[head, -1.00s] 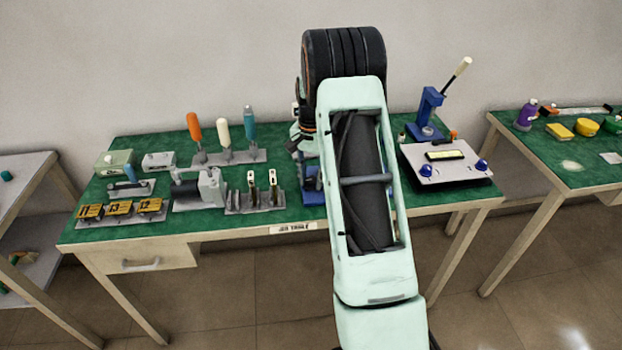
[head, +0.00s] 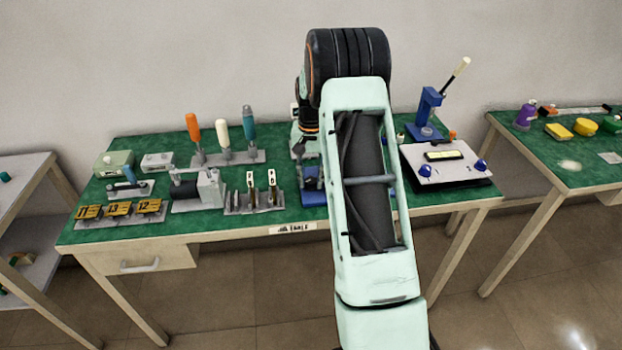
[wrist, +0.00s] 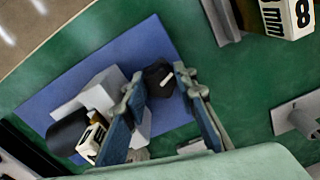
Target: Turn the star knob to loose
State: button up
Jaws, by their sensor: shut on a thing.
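The black star knob (wrist: 158,73) shows in the wrist view over a blue base plate (wrist: 66,82). My gripper (wrist: 158,82) has one finger on each side of the knob and is shut on it. The fingers hide part of the knob's outline and the grey-white block (wrist: 93,92) beside it. In the head view the blue base (head: 313,198) shows beside my arm, which hides much of the fixture; the knob cannot be made out there.
A blue press (head: 428,112) and a panel with blue knobs (head: 448,164) stand to the right. In the wrist view, a block marked 8 (wrist: 290,14) is at upper right.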

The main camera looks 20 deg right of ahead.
aim_at(311, 181)
jog(key=o, duration=1.2)
jog(key=shift+c, duration=0.2)
jog(key=shift+s+d, duration=0.1)
notch_tip(311, 181, up, 7)
jog(key=shift+r, duration=0.2)
jog(key=shift+w+a+r, duration=0.2)
jog(key=shift+a+r, duration=0.05)
jog(key=shift+r, duration=0.15)
